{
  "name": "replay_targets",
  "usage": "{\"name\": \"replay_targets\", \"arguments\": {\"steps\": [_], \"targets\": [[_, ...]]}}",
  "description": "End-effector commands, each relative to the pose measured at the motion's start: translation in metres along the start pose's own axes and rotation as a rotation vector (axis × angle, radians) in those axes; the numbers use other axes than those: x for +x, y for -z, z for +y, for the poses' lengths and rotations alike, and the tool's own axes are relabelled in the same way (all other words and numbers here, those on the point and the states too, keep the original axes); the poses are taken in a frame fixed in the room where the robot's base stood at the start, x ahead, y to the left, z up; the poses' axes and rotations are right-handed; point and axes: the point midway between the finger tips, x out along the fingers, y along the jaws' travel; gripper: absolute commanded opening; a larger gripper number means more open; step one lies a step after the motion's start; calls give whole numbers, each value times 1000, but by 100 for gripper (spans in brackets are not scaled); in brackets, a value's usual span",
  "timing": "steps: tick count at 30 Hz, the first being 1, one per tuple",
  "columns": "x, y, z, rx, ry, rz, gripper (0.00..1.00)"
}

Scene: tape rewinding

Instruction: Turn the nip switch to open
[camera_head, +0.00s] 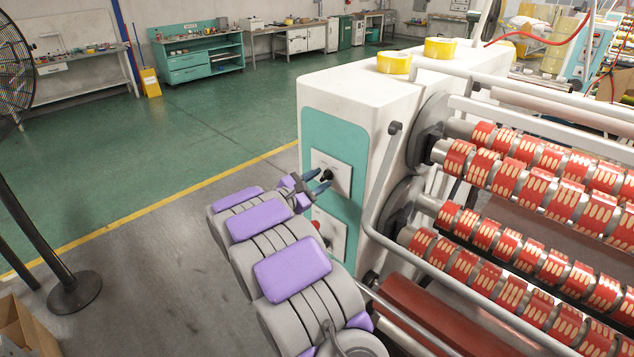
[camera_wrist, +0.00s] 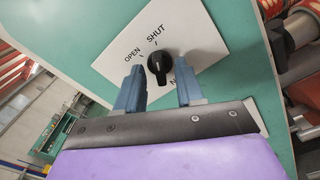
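The nip switch is a black rotary knob (camera_wrist: 159,66) on a white plate (camera_wrist: 185,35) marked OPEN and SHUT; a third label is mostly hidden. In the head view the knob (camera_head: 327,174) sits on the machine's teal end panel. My gripper (camera_wrist: 158,68) is open. Its two blue fingers lie on either side of the knob in the wrist view, with a gap at each side. Whether the tips reach past the knob's face is unclear. The knob's upper end points roughly toward SHUT. In the head view my gripper (camera_head: 318,182) is right at the panel.
Below the plate is a second white panel (camera_head: 330,232) with a red button, partly behind my arm. Rollers with red tape (camera_head: 490,240) and a grey rail (camera_head: 470,301) stand to the right.

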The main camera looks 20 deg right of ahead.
Motion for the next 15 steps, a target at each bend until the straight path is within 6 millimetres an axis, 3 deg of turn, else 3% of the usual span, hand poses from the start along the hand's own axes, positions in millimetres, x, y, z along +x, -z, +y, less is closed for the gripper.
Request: {"name": "replay_targets", "arguments": {"steps": [9, 15], "targets": [[-2, 0, 2, -1, -2, -3, 37], [-1, 0, 1, -1, -2, -3, 18]]}}
